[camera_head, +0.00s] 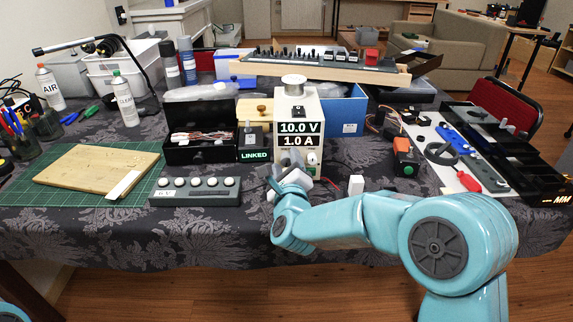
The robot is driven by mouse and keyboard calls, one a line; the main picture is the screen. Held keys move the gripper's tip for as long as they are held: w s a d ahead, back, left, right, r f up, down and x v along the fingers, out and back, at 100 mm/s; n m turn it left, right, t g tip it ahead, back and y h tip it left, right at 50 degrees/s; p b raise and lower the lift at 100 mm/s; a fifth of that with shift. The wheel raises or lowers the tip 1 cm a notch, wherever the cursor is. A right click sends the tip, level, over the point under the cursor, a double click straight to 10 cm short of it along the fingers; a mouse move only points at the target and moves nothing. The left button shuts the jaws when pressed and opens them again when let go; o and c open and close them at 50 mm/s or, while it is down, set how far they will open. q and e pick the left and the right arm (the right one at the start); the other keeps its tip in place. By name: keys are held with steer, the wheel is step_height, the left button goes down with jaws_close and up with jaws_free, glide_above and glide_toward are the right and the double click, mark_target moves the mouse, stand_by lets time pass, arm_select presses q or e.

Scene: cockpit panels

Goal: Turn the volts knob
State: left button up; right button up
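The power supply (298,112) is a cream box near the middle of the table. Its display (298,134) reads 10.0 V above 1.0 A. A pale knob (312,158) shows at the lower right of its front face. The lower left of that face, where another knob may be, is largely hidden by my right gripper (289,165). My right gripper is right in front of this lower left part; its fingers are small and overlapped by the wrist, so contact and opening are unclear. My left gripper is out of view.
A grey box with several white buttons (195,198) lies left of my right gripper. A black box marked LINKED (253,156) stands just left of the supply. A small white block (355,185) and an orange device (403,158) lie to the right.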

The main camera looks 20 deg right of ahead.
steer(key=c, duration=0.9)
steer(key=shift+o, duration=0.2)
steer(key=shift+f+n+b, duration=0.1)
steer(key=shift+n+b, duration=0.6)
steer(key=shift+n, duration=0.4)
steer(key=n, duration=0.2)
steer(key=shift+n+b, duration=0.3)
steer(key=shift+b, duration=0.1)
steer(key=n, duration=0.3)
steer(key=shift+g, duration=0.3)
steer(key=n+p, duration=0.1)
steer(key=n, duration=0.4)
steer(key=shift+h, duration=0.3)
steer(key=shift+n, duration=0.4)
